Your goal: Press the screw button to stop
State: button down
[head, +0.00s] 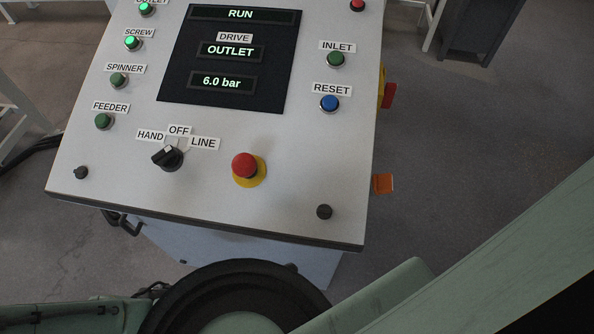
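The screw button (131,43) is a round green button, lit bright, on the left column of the grey control panel (220,215) in the head view. Its label, SCREW (139,33), sits just above it. The outlet button (146,9) above it is also lit green. The spinner button (118,80) and feeder button (102,121) below it are dark green and unlit. The display (232,50) reads RUN, OUTLET and 6.0 bar. My green arm crosses the bottom and right of the view, but my gripper is not visible.
A red emergency stop (244,166) on a yellow base juts up from the panel's lower middle. Left of it is a black selector knob (168,158) turned toward HAND. The inlet button (335,59) and blue reset button (329,103) are on the right. Open floor lies right of the panel.

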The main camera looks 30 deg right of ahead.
aim_at(131, 42)
jog(key=k+l, duration=0.1)
jog(key=l, duration=0.3)
jog(key=k+l+u, duration=0.1)
jog(key=l, duration=0.3)
jog(key=k+l, duration=0.15)
jog(key=l, duration=0.3)
jog(key=k+l+u, duration=0.15)
jog(key=l, duration=0.25)
